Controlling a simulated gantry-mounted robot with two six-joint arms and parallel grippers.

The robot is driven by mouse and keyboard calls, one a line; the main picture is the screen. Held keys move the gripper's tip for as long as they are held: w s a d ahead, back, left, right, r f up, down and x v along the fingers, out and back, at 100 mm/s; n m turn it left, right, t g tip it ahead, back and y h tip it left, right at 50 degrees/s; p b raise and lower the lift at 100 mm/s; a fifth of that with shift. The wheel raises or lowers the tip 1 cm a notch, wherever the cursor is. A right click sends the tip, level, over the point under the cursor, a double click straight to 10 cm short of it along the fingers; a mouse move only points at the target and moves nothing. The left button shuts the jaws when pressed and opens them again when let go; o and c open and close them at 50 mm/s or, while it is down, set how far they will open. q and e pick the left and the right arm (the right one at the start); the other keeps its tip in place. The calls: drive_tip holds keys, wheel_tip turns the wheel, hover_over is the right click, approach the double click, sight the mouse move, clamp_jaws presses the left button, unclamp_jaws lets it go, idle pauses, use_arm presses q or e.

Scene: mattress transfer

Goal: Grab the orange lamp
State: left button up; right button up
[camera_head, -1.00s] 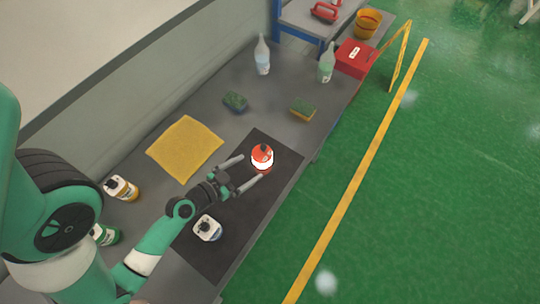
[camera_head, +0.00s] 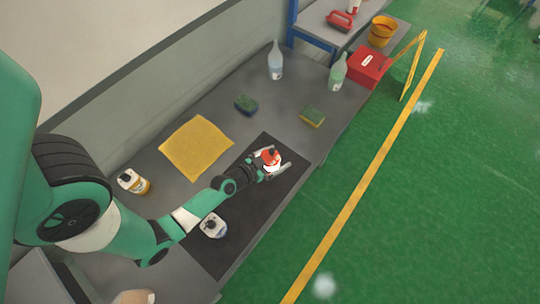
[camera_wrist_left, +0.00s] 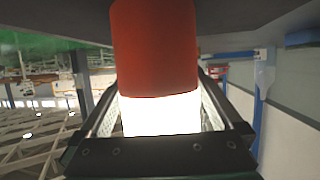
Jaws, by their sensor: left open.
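The right gripper is not in view.
A yellow cloth (camera_head: 197,148), sponges (camera_head: 312,117) (camera_head: 246,105) and clear bottles (camera_head: 275,62) (camera_head: 338,73) are on the grey bench. A red box (camera_head: 368,66) sits at the far end.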

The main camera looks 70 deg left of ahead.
use_arm(q)
clamp_jaws()
idle(0.4)
